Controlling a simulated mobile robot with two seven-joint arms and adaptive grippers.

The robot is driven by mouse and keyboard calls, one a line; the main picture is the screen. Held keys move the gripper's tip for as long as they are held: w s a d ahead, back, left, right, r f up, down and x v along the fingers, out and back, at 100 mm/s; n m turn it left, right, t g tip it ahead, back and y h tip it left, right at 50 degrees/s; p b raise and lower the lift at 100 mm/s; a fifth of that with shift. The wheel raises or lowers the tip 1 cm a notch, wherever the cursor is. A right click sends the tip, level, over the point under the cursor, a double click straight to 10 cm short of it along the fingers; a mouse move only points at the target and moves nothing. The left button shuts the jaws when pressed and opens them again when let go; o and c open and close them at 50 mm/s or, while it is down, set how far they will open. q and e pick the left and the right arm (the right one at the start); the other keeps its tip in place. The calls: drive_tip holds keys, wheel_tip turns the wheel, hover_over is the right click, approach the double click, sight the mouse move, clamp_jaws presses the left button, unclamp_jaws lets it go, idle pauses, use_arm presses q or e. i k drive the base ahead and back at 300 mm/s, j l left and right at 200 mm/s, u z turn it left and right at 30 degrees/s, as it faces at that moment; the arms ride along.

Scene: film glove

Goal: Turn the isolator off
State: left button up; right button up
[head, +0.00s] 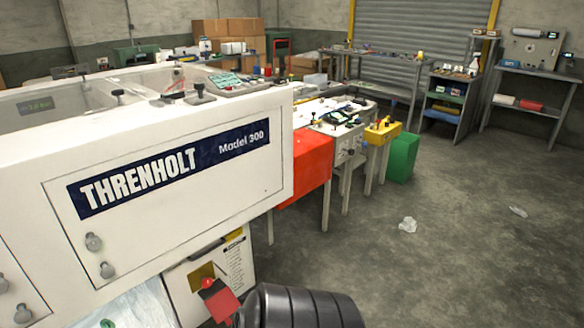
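The isolator looks to be the small red knob (208,283) low on the pale cabinet panel (235,262) under the white THRENHOLT Model 300 machine (170,170). A yellow plate (200,273) sits behind the knob. A red tag or flap (221,304) hangs just below it. The knob is too small to tell which way it is turned. A dark ribbed rounded part, seemingly mine, is at the bottom edge, right of the red tag. Neither gripper's fingers show in the head view.
The machine's overhanging body fills the left side above the panel. A clear plastic bag (135,305) hangs at lower left. A red box-like part (305,168), yellow box (383,132) and green bin (403,157) stand beyond.

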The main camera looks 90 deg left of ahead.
sight(207, 282)
drive_tip(key=u, duration=3.5)
drive_tip(key=i+l, duration=0.2)
drive_tip(key=i+l+u, duration=0.1)
drive_tip(key=l, duration=0.35)
drive_tip(key=i, duration=0.1)
